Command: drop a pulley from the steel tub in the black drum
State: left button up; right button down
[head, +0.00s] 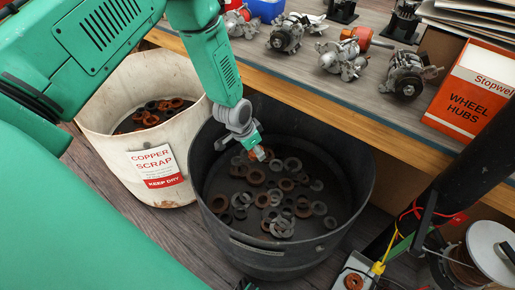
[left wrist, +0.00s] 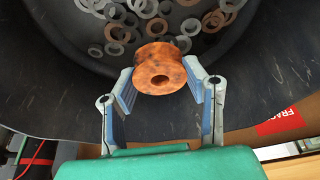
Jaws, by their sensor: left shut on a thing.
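The black drum (head: 361,165) stands on the floor in the head view, with several grey and rusty rings lying on its bottom. Its dark inner wall (left wrist: 262,80) fills much of the left wrist view. My left gripper (head: 260,153) reaches down inside the drum's opening. In the left wrist view my left gripper (left wrist: 160,84) is shut on a rusty orange-brown pulley (left wrist: 159,56), with a finger on each side and the bore facing the camera. The pulley is over the drum's interior. I cannot make out a steel tub for certain. My right gripper is not clearly visible.
A white drum (head: 108,115) labelled copper scrap stands left of the black drum. Behind is a workbench (head: 330,98) with several alternator parts and a wheel hubs box (head: 473,92). A grey tray (head: 340,284) with a rusty part and a wire spool (head: 492,250) are at lower right.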

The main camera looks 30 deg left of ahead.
pick_arm(q)
notch_tip(320, 180, down, 15)
jog(key=b, duration=1.2)
jog(key=shift+d, duration=0.25)
jog(key=shift+r, duration=0.1)
jog(key=o, duration=1.4)
jog(key=shift+a, duration=0.15)
jog(key=v, duration=1.1)
jog(key=shift+r, duration=0.35)
